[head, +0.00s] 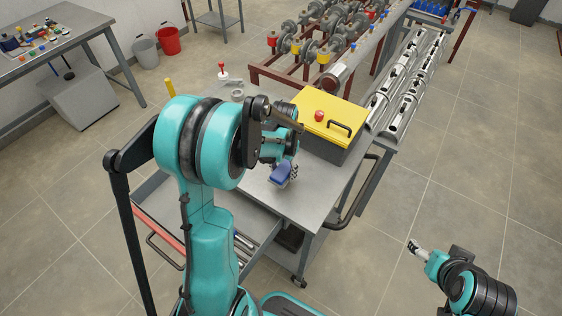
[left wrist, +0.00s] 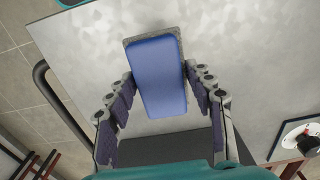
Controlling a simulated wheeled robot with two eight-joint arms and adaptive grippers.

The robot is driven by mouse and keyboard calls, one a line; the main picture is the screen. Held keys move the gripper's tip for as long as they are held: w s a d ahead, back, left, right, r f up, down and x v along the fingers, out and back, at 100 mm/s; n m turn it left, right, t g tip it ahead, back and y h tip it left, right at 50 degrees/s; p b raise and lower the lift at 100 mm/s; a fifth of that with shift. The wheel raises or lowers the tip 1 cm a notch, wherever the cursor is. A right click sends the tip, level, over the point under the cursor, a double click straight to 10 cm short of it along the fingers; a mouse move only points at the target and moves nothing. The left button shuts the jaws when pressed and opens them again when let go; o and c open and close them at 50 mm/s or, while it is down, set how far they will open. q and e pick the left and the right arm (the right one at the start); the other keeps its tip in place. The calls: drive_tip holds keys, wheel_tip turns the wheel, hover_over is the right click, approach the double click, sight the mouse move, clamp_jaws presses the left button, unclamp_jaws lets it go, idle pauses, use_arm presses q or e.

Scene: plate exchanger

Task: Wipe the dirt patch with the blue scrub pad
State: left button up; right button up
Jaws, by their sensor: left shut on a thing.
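The blue scrub pad (head: 281,174) is over the grey steel cart top (head: 320,187). In the left wrist view the pad (left wrist: 156,75) shows a blue block with a grey scouring layer at its far edge. My left gripper (head: 288,168) is shut on the pad, with one finger on each long side; this also shows at the gripper in the left wrist view (left wrist: 160,85). I cannot tell whether the pad touches the surface. No dirt patch can be made out; the pad and my left arm hide part of the top. My right gripper (head: 417,247) is low at the right, away from the cart, its jaws too small to judge.
A grey toolbox with a yellow lid (head: 318,114) stands on the cart behind the pad, with a red knob on top. A cart handle (head: 357,192) sticks out at the right. Buckets (head: 167,40) are on the floor at the back left.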

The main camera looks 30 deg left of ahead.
use_arm(q)
wheel_tip(320, 180, up, 3)
drive_tip(key=shift+d+f+p, duration=0.1)
drive_tip(key=shift+f+p, duration=0.05)
drive_tip(key=shift+p, duration=0.6)
drive_tip(key=shift+r, duration=0.2)
